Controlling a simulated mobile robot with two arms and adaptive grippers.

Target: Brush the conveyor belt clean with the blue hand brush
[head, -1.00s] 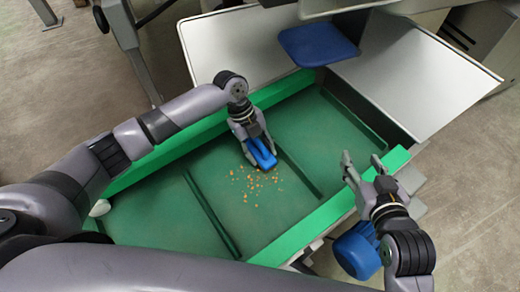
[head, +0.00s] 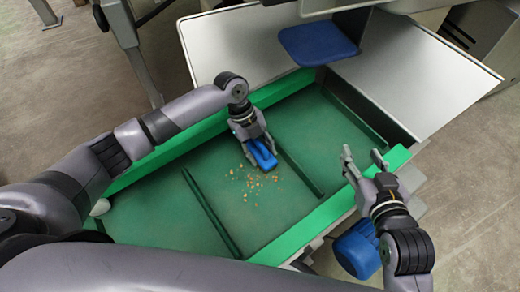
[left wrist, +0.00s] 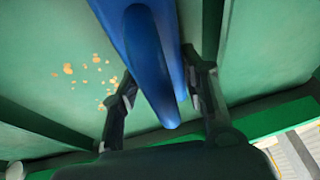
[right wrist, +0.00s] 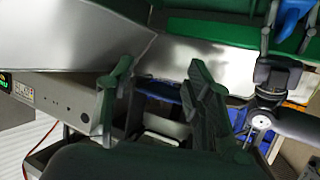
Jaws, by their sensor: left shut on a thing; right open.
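The green conveyor belt (head: 170,200) has raised cross bars and bright green side walls. Orange-brown crumbs (head: 252,186) lie scattered on it between two bars; they also show in the left wrist view (left wrist: 92,72). My left gripper (head: 258,142) is shut on the blue hand brush (head: 262,155), close over the belt just beyond the crumbs. The brush fills the middle of the left wrist view (left wrist: 150,60); its bristles are hidden there. My right gripper (head: 362,163) is open and empty above the belt's right side wall. It also shows open in the right wrist view (right wrist: 162,80).
Bare metal plates (head: 410,75) flank the belt's far end, with a blue panel (head: 318,44) between them. A blue cylindrical part (head: 357,250) sits below my right gripper. A whitish round object (head: 100,207) lies at the belt's left edge.

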